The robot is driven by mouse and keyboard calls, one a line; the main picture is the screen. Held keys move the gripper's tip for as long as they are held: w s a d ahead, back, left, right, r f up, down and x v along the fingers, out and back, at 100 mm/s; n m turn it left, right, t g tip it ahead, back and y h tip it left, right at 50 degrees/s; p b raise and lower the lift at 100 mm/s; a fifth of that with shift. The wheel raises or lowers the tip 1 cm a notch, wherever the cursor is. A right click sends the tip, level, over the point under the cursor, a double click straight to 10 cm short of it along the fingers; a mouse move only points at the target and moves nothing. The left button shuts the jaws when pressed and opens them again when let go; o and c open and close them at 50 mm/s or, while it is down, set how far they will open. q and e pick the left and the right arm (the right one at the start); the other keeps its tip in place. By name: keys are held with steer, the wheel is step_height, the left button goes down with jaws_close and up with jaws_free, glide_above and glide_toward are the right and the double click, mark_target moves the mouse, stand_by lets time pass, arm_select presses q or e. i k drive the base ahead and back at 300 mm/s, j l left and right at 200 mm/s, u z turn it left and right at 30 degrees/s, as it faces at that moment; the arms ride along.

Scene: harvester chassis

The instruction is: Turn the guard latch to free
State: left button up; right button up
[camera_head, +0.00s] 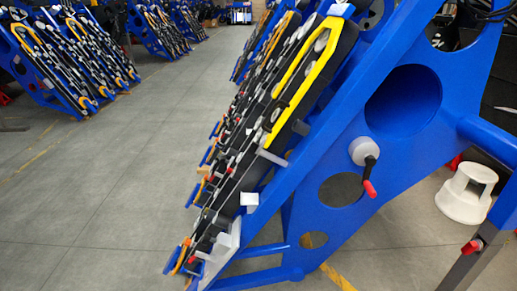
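A round light-grey hub with a short black lever and a red tip (367,168) sits on the blue side plate of the nearest frame, right of centre. It looks like the guard latch; its lever points downward and slightly right. Any marking for its free position is too small to tell. A second red-tipped handle (472,246) is on a grey post at the lower right; I cannot tell what it works. Neither of my grippers shows in the head view, and nothing touches the latch.
The large blue frame (330,150) slants across the right half, with round cut-outs and a row of black, yellow and orange parts on its left side. A white round step stool (467,193) stands on the floor at right. Grey floor (110,190) is clear at left; similar blue frames (60,60) stand behind.

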mark_target(254, 147)
steer(key=i+j, duration=0.2)
steer(key=j, duration=0.15)
steer(key=i+j+z, duration=0.15)
steer(key=i+j, duration=0.2)
steer(key=j, duration=0.35)
steer(key=i+j+z, duration=0.15)
steer(key=j, duration=0.2)
steer(key=i+j, duration=0.2)
steer(key=j, duration=0.15)
steer(key=i+j+z, duration=0.1)
steer(key=j, duration=0.3)
steer(key=i, duration=0.1)
